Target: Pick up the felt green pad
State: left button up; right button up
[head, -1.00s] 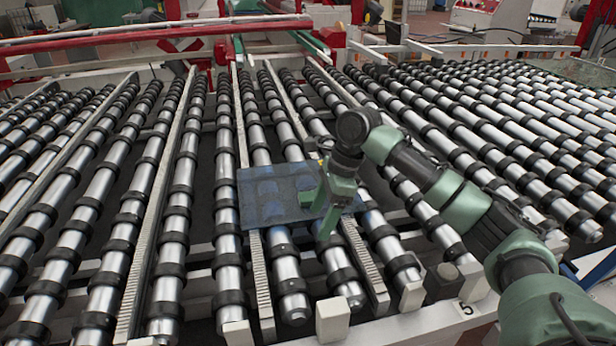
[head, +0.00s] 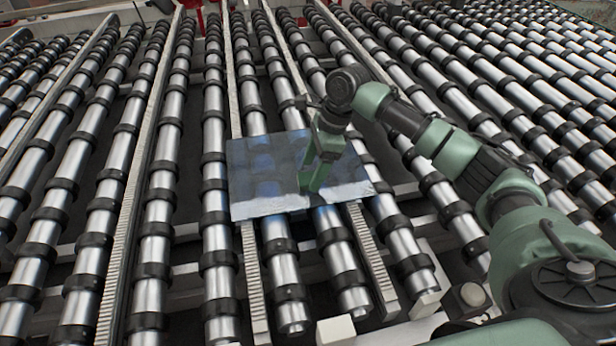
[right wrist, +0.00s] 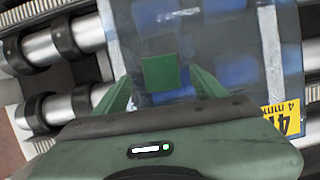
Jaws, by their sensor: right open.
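The felt green pad (right wrist: 160,73) is a small dark green square lying on the glass sheet (right wrist: 225,45) in the right wrist view. My right gripper (right wrist: 160,82) is open, with one green finger on each side of the pad and nothing held. I cannot tell whether the fingertips touch the glass. In the head view my right gripper (head: 315,175) is over the right part of the bluish glass sheet (head: 255,195), and the pad is hidden there. My left gripper is not in view.
The glass lies on long metal rollers (head: 155,250) with black rings, between toothed strips (head: 370,250). Dark gaps separate the rollers. A yellow label (right wrist: 283,118) sits near the glass's edge. A pale block (head: 336,330) stands at the front.

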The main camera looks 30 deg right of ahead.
aim_at(308, 181)
jog(key=shift+w+a+f, duration=0.15)
jog(key=shift+a+f, duration=0.05)
jog(key=shift+f, duration=0.45)
jog(key=shift+w+a+f, duration=0.1)
jog(key=shift+f, duration=0.45)
jog(key=c, duration=1.4)
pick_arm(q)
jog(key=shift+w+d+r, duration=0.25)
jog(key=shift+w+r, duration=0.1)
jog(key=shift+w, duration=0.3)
pick_arm(e)
jog(key=shift+r, duration=0.15)
